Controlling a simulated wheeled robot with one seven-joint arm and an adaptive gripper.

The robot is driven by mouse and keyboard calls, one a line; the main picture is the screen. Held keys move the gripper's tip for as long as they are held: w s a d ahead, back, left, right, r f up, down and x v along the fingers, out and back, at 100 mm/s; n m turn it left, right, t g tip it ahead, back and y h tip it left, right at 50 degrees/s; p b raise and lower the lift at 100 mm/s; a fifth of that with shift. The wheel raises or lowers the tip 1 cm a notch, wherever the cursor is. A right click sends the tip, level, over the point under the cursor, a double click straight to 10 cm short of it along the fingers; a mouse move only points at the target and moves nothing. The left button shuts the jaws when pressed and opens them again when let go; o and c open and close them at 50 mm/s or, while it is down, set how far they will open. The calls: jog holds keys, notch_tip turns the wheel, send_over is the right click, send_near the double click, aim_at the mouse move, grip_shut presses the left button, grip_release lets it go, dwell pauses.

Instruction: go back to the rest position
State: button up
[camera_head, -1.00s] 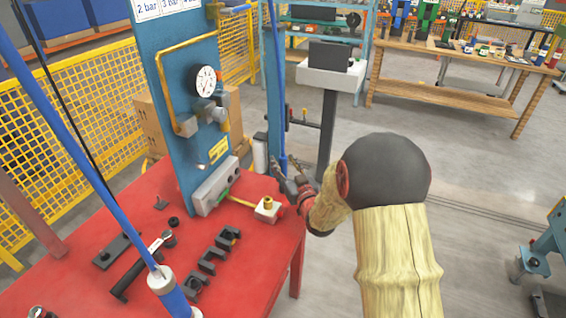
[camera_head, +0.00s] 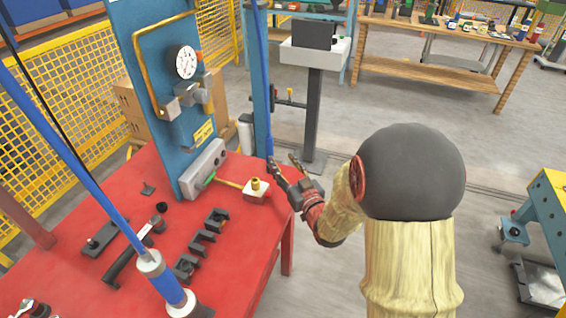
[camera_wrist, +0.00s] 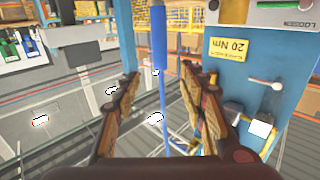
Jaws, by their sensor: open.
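My gripper (camera_head: 283,167) is open and empty in the head view, just past the right edge of the red table. Its two fingers are spread, and their tips point up and to the left toward the blue post (camera_head: 258,90). In the wrist view my gripper (camera_wrist: 158,82) shows both fingers apart with tan pads. A blue rod (camera_wrist: 159,45) appears between the fingers there; I cannot tell how far beyond them it is. My arm, in a tan cover with a dark round joint, fills the right middle of the head view.
The red table (camera_head: 225,285) carries a blue panel (camera_head: 150,85) with a gauge (camera_head: 186,62), a small white block (camera_head: 257,192) and several black clamps (camera_head: 201,243). A grey pedestal (camera_head: 315,115) stands behind my gripper.

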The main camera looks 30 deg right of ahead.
jog(key=s+a+r+g+p, duration=0.4)
jog(key=a+r+g, duration=0.2)
jog(key=r, duration=0.4)
jog(key=s+a+r+g+p, duration=0.1)
jog(key=s+a+g, duration=0.1)
jog(key=s+a, duration=0.2)
jog(key=s+a+r+n+g+y+p, duration=0.1)
jog(key=s+a, duration=0.3)
jog(key=s, duration=0.7)
jog(key=s+a+r+g+y+p, duration=0.1)
jog(key=s+a+r+g, duration=0.2)
jog(key=s, duration=0.4)
jog(key=shift+s+a+r, duration=0.15)
jog(key=shift+a+r, duration=0.1)
jog(key=shift+a, duration=0.25)
